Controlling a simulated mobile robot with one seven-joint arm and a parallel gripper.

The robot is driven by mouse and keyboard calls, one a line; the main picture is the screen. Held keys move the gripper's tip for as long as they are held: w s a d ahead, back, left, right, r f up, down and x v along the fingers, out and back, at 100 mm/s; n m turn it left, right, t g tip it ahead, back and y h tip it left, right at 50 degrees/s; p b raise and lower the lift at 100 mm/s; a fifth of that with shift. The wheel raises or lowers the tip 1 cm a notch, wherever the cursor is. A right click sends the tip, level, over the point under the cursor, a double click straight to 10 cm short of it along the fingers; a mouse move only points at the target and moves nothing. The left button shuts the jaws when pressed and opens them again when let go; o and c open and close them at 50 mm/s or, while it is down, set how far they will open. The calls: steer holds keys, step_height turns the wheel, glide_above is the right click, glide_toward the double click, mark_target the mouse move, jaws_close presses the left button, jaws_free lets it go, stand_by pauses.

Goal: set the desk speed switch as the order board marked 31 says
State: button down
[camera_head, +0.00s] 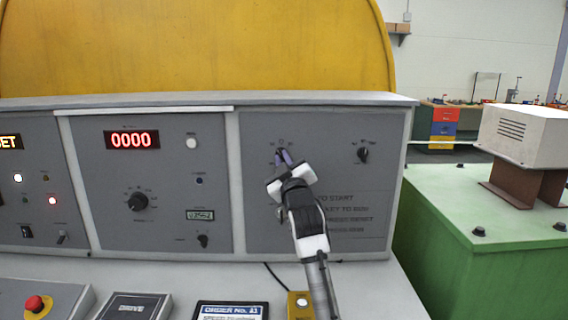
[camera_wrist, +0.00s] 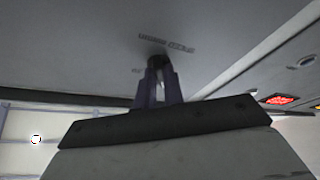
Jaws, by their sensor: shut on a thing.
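My gripper (camera_head: 281,157) is at the upper left of the right desk panel, its purple fingers shut on a small dark switch knob. In the wrist view the fingertips (camera_wrist: 159,80) close around this knob (camera_wrist: 157,61), below a printed label too blurred to read. The fingers hide most of the knob in the head view, so its setting cannot be read. The order board (camera_head: 230,310) lies on the desk at the bottom; its heading looks like "ORDER No. 31", and its lines below are cut off.
Another rotary switch (camera_head: 363,154) sits to the right on the same panel. The middle panel has a red 0000 display (camera_head: 131,140) and a black dial (camera_head: 138,201). A red stop button (camera_head: 34,303) and a yellow box (camera_head: 300,304) are on the desk. A green machine (camera_head: 480,240) stands right.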

steer(key=shift+a+f+m+t+h+b, duration=0.1)
steer(key=shift+m+t+h, duration=0.1)
steer(key=shift+m+h, duration=1.05)
steer(key=shift+a+r+m+t+h+b, duration=0.15)
steer(key=shift+m+h, duration=0.25)
steer(key=shift+m, duration=1.55)
steer(key=shift+f+m+t+h+b, duration=0.2)
steer(key=shift+m+h, duration=0.65)
steer(key=shift+m, duration=0.75)
steer(key=c, duration=1.5)
jaws_free()
steer(key=b+v, duration=0.4)
steer(key=v, duration=0.9)
steer(key=shift+s+f, duration=0.2)
steer(key=shift+s, duration=0.1)
